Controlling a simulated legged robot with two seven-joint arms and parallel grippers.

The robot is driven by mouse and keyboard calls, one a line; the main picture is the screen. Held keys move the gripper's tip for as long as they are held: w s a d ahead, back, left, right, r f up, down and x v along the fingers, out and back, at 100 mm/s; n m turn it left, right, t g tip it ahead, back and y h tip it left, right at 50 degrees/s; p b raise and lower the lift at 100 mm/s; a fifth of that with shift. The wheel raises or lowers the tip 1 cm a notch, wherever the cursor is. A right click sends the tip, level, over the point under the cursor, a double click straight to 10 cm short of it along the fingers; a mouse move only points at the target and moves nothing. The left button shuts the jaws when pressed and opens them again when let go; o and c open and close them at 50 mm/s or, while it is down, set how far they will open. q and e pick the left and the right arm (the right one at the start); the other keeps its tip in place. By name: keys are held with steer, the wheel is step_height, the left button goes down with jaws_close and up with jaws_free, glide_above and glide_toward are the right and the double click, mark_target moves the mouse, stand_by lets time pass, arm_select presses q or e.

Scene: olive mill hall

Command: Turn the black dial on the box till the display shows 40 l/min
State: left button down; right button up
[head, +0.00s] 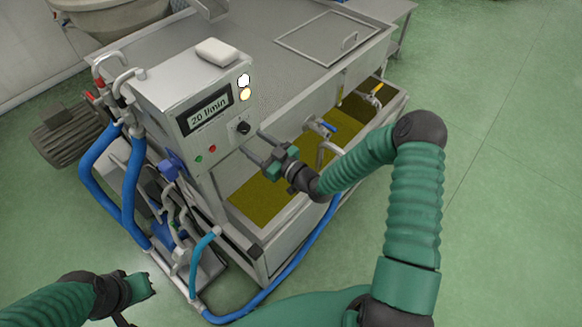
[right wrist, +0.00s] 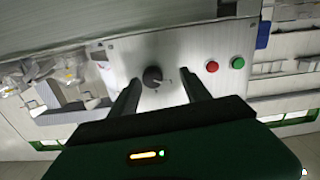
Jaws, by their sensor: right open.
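The grey box (head: 180,82) stands on the metal tank, with its front towards me. Its display (head: 205,109) reads 20 l/min. The black dial (head: 242,127) sits below and right of the display. My right gripper (head: 253,143) is open just in front of the box, its fingertips close to the dial. In the right wrist view the dial (right wrist: 152,77) shows between the two spread fingers, nearer the left one, and I see no finger touching it. My left gripper (head: 143,287) is at the lower left, away from the box; its jaws are not clear.
A red button (right wrist: 212,66) and a green button (right wrist: 237,63) are beside the dial. A white block (head: 217,52) lies on the box. Blue hoses (head: 133,185) run left of it. The tank holds yellow-green liquid (head: 262,197); a blue-handled tap (head: 322,126) is nearby.

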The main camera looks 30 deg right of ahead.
arm_select(q)
steer(key=shift+s+d+r, duration=0.15)
steer(key=shift+d+r, duration=0.2)
steer(key=shift+d, duration=0.3)
arm_select(e)
steer(key=d+v, duration=0.1)
steer(key=v, duration=1.3)
steer(key=shift+s+d+f, duration=0.15)
steer(key=shift+d+f, duration=0.1)
steer(key=shift+f, duration=0.1)
arm_select(q)
steer(key=shift+d, duration=0.1)
arm_select(e)
steer(key=shift+d, duration=0.1)
